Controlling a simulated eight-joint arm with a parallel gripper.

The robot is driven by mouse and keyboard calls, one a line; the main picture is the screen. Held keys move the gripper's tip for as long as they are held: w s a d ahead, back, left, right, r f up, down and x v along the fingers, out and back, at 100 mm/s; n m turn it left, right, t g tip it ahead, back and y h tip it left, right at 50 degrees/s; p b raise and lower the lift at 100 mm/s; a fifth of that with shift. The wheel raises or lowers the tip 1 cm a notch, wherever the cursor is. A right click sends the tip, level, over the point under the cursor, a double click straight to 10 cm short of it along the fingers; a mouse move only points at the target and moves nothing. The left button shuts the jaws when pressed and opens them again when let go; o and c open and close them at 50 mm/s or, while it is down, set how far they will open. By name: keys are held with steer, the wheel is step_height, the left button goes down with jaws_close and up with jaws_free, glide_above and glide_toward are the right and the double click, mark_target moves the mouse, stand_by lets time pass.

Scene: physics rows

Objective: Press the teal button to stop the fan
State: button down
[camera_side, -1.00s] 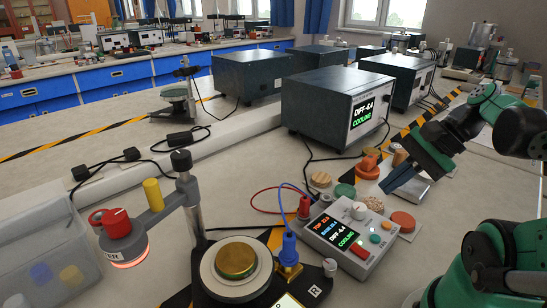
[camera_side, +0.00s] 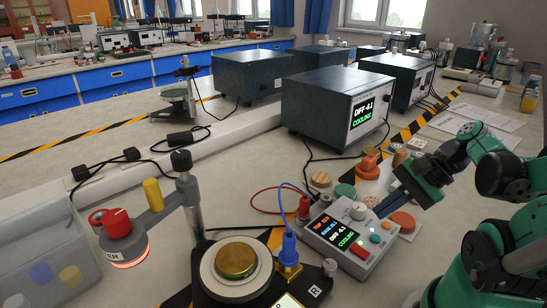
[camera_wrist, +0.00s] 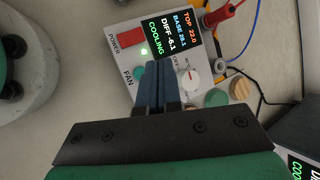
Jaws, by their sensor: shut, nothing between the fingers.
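The teal button (camera_side: 375,239) is on the sloped top of the light control box (camera_side: 322,246), beside the red power button (camera_side: 360,251). In the wrist view the teal button (camera_wrist: 137,78) shows by the FAN label, partly hidden by my fingers. My gripper (camera_side: 381,209) is shut and empty, above and behind the box's right side in the side view. In the wrist view its blue fingers (camera_wrist: 157,75) lie together over the panel, just right of the teal button. I see no contact with it. The box display (camera_wrist: 172,34) reads DIFF -6.1 and COOLING.
A white knob (camera_side: 358,211) stands on the panel. An orange disc (camera_side: 403,221) and a green disc (camera_side: 345,191) lie near the box. Red and blue leads run to the left. A stand with a brass plate (camera_side: 237,259) is at the front. A dark instrument (camera_side: 322,100) stands behind.

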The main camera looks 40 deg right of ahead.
mark_target(378, 236)
steer(key=shift+f, duration=1.7)
stand_by(0.9)
steer(key=shift+f, duration=0.4)
steer(key=shift+r, duration=0.15)
steer(key=shift+r, duration=0.3)
stand_by(0.5)
steer(key=shift+r, duration=2.5)
